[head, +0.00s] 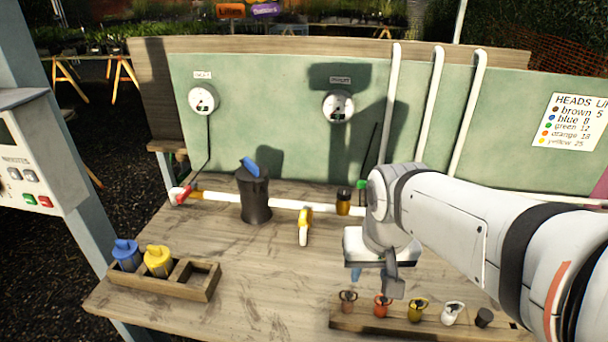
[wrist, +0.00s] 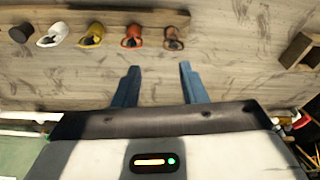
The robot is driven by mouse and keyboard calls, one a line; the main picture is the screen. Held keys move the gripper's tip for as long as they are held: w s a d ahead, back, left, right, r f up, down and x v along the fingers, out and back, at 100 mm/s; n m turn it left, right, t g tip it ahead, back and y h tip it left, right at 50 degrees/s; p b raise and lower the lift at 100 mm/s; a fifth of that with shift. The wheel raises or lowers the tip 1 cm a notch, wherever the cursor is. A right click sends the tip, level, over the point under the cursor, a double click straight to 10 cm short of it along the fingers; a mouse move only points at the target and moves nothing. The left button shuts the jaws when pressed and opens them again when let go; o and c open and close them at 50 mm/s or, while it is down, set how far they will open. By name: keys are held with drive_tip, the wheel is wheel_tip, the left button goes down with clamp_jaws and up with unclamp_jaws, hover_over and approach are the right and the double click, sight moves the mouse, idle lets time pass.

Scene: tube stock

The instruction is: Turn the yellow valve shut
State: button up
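The yellow valve (head: 304,222) sits on a white pipe (head: 285,204) that runs left to right along the back of the bench. Its handle sticks out from the pipe toward the front of the bench, across the pipe's line. My gripper (head: 372,280) is to the right and in front of the valve, apart from it, above the bench. In the wrist view my gripper (wrist: 158,82) shows two blue fingers spread apart with only bare wood between them. The valve does not show in the wrist view.
A dark canister with a blue top (head: 254,195) stands left of the valve. A rack of several small heads (head: 345,318) lies at the front right. A wooden tray (head: 208,290) holds blue and yellow pieces at left. Bare bench lies before the valve.

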drive_tip(key=w+a+r+g+p, duration=0.1)
drive_tip(key=w+a, duration=0.1)
drive_tip(key=w, duration=0.5)
drive_tip(key=w+a+r+p, duration=0.1)
drive_tip(key=w+a+r, duration=0.15)
drive_tip(key=w, duration=0.55)
drive_tip(key=m+g+p, duration=0.1)
drive_tip(key=m+p, duration=0.1)
approach(303, 215)
drive_tip(key=shift+s+d+f, duration=0.15)
drive_tip(key=shift+d+f, duration=0.05)
drive_tip(key=shift+f, duration=0.1)
drive_tip(key=shift+w+a+f, duration=0.15)
drive_tip(key=shift+w+f, duration=0.05)
drive_tip(key=shift+f, duration=0.35)
wheel_tip(303, 215, down, 7)
drive_tip(key=shift+p, duration=0.4)
clamp_jaws()
